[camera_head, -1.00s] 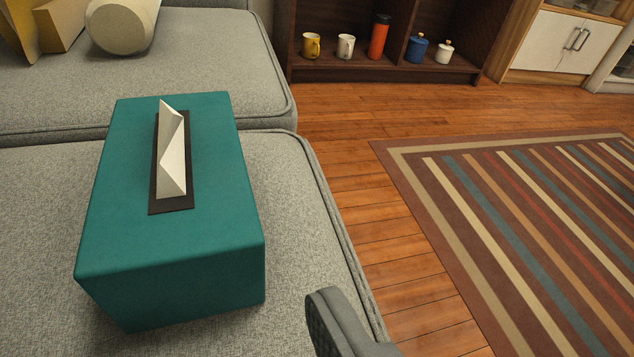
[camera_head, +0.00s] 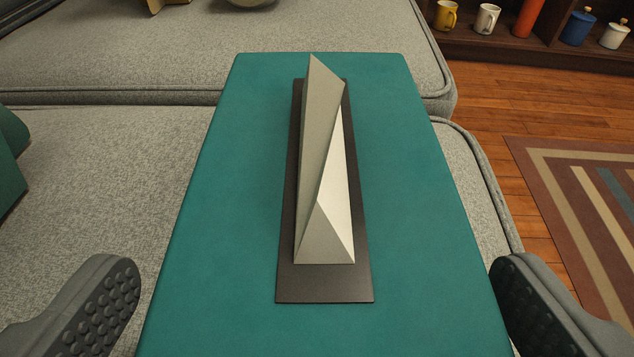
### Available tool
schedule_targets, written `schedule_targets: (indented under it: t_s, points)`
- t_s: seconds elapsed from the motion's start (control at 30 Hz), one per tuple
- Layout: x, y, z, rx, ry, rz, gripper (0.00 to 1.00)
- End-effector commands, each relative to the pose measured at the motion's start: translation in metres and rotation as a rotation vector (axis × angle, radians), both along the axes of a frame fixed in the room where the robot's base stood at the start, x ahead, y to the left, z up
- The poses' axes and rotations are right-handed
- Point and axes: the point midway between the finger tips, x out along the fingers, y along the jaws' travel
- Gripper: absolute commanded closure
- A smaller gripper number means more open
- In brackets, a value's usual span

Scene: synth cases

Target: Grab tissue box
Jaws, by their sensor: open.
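The teal tissue box (camera_head: 235,230) lies on the grey sofa cushion and fills the middle of the view. A dark slot plate (camera_head: 325,285) is on its top, and a pale folded tissue (camera_head: 325,190) stands up from it. My gripper (camera_head: 318,305) is open, with one grey padded finger at the lower left and one at the lower right. The box's near part lies between the two fingers in the picture. I cannot tell how high the fingertips are against the box. The near end of the box is out of the frame.
The grey sofa (camera_head: 90,190) extends to the left and back. A dark green object (camera_head: 10,160) is at the left edge. A wooden floor (camera_head: 500,100) and striped rug (camera_head: 590,200) lie to the right. A dark shelf (camera_head: 510,52) with mugs and jars stands at the back right.

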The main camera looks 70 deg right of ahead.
Motion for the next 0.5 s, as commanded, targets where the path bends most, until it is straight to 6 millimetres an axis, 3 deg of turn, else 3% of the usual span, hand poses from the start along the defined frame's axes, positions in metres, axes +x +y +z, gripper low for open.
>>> schedule_targets:
  t_s: [0.2,0.47,0.5]
  points:
    - [0.010,-0.026,-0.014,0.000,-0.001,-0.003,0.00]
    - [0.011,-0.028,-0.013,0.000,0.000,-0.001,0.00]
    - [0.011,-0.029,-0.013,0.000,0.000,-0.001,0.11]
